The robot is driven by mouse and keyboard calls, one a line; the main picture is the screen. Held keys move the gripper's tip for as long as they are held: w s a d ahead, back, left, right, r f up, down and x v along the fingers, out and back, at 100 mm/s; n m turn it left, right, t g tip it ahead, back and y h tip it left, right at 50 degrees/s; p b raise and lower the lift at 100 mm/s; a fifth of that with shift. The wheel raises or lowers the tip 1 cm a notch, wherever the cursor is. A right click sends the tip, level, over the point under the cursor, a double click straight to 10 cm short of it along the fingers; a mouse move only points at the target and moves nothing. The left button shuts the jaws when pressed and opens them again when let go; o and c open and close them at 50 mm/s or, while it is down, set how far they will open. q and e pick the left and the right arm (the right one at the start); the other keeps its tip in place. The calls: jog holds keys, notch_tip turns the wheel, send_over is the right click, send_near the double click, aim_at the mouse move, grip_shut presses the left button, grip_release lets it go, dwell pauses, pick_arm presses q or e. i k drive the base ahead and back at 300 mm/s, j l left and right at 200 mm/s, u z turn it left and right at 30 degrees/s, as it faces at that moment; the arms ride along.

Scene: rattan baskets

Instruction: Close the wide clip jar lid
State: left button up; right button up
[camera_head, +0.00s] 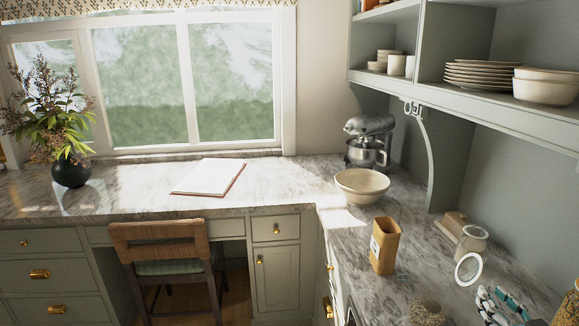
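The clip jar (471,243) is a clear glass jar standing on the right-hand marble counter. Its round lid (468,268), with a pale rim, hangs open on the near side of the jar. My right gripper (499,304) appears at the lower right, in front of the lid and a little to its right, apart from it in the picture. It is small and partly cut off by the lower edge, so I cannot tell whether its fingers are open or shut. My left gripper is not in view.
A wooden box (455,222) lies behind the jar by the wall. A tan carton (384,246) stands to the left, with a cream bowl (361,185) and a stand mixer (369,140) farther back. A textured round object (427,311) is at the front. Counter between carton and jar is clear.

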aim_at(478, 256)
jog(key=k+j, duration=0.65)
jog(key=j, duration=0.2)
